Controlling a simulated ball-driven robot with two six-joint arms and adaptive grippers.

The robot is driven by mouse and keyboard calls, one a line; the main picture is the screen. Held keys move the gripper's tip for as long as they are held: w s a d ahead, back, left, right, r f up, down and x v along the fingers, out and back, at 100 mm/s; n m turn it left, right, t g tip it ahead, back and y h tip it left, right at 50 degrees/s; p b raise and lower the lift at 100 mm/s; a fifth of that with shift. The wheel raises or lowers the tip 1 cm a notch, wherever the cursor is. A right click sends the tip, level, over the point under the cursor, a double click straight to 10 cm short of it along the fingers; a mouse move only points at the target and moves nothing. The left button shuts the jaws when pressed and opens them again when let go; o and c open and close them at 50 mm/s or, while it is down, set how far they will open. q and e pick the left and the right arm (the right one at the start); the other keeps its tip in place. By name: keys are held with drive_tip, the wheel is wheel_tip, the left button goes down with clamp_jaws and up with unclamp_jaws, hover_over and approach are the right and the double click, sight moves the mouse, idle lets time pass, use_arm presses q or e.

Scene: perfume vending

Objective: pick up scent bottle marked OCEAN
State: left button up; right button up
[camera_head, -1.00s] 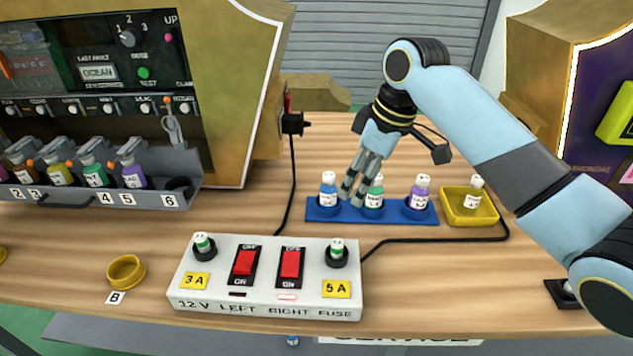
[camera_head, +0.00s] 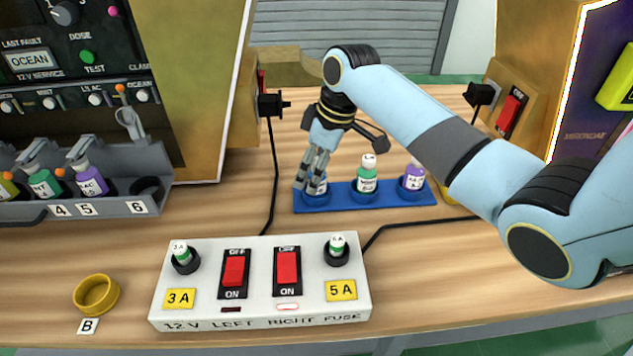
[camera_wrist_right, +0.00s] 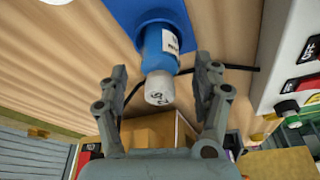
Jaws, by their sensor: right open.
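A blue scent bottle with a white cap (camera_wrist_right: 159,88) stands in the left place of a blue rack (camera_head: 340,204). Its label shows only in part, and I cannot read the word on it. In the head view my right gripper (camera_head: 311,187) hides most of this bottle. In the wrist view the open fingers of the right gripper (camera_wrist_right: 162,76) stand on either side of the cap, with gaps visible. A green bottle (camera_head: 367,176) and a purple bottle (camera_head: 413,177) stand in the other rack places. My left gripper is out of view.
A white fuse box (camera_head: 262,318) with two red switches stands in front of the rack. A black cable (camera_head: 440,219) runs behind it. A yellow ring (camera_head: 97,294) marked B sits at the left. The dispenser (camera_head: 70,207) holds several bottles. Its place 6 is empty.

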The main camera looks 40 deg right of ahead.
drive_tip(key=shift+x, duration=1.2)
drive_tip(key=shift+r, duration=0.1)
drive_tip(key=c, duration=1.3)
